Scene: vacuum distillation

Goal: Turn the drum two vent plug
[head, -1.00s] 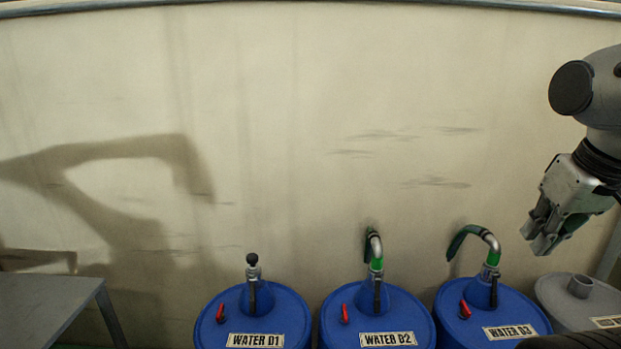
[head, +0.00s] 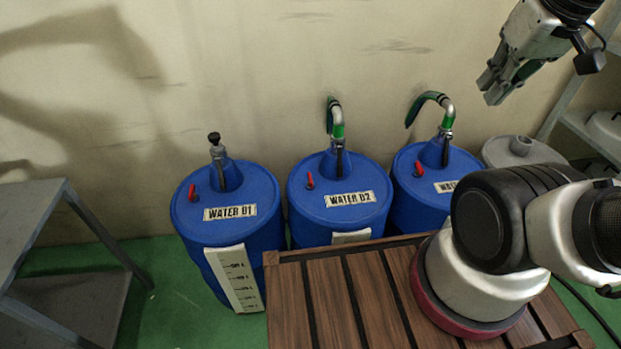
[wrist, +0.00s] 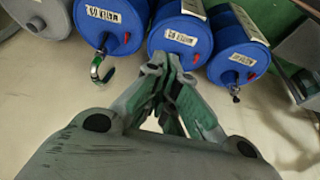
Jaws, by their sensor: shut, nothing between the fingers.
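The drum two is the blue drum labelled WATER D2 (head: 346,207), standing between two similar drums. Its red vent plug (head: 310,181) sticks up on the left of its lid. In the wrist view the drum (wrist: 180,27) is in the upper middle, with the red plug (wrist: 196,58) at its lower right edge. My gripper (head: 490,90) is at the upper right of the head view, high up and well away from the plug. Its fingers (wrist: 166,72) are shut and empty, and in the wrist view they overlap the drum's lower edge. A curved pipe with a green band (head: 336,125) rises from drum two.
WATER D1 (head: 228,212) stands left and WATER D3 (head: 436,175) right, each with a red plug. A grey drum (head: 520,150) is further right. A grey table (head: 30,215) stands at left. A slatted wooden top (head: 320,310) lies in front; the wall is close behind.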

